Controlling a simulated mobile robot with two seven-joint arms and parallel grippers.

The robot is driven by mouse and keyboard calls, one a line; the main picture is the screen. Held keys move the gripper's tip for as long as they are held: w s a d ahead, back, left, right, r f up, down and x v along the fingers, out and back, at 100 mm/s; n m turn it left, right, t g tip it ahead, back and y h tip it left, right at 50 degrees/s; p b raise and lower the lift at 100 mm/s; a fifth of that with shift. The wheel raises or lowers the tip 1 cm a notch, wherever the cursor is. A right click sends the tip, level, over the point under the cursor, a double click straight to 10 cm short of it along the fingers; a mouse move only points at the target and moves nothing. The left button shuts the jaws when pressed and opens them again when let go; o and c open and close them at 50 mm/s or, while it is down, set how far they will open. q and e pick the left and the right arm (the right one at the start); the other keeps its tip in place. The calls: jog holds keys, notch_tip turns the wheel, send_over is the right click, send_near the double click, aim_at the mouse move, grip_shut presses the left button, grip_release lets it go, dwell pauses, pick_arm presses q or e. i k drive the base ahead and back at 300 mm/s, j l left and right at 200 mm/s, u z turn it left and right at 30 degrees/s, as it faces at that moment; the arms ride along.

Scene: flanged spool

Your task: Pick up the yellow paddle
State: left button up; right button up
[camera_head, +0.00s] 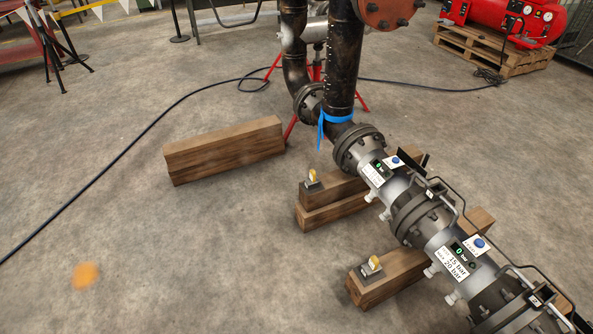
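No thing is clearly a yellow paddle. Two small yellow pieces sit on dark blocks on the timbers: one yellow piece (312,174) near the middle, and a second yellow piece (374,261) lower right. Both are too small to tell their exact shape. A blurred orange-yellow patch (86,275) shows over the floor at the lower left; I cannot tell if it is an object or a mark. Neither of my grippers is in view.
A flanged pipe spool (409,205) with gauges runs diagonally to the lower right over timbers (335,205). A loose timber (225,149) lies left of it. A dark hose (130,147) crosses the floor. A red compressor (510,20) stands back right. The left floor is mostly clear.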

aim_at(313, 179)
jog(key=i+j+u, duration=0.15)
jog(key=i, duration=0.55)
jog(key=i+j+u, duration=0.1)
jog(key=i+j, duration=0.15)
jog(key=i, duration=0.5)
jog(key=i+l+z, duration=0.4)
jog(key=i+z, duration=0.4)
jog(key=i+l+z, duration=0.15)
jog(key=i+z, duration=0.3)
jog(key=k, duration=0.1)
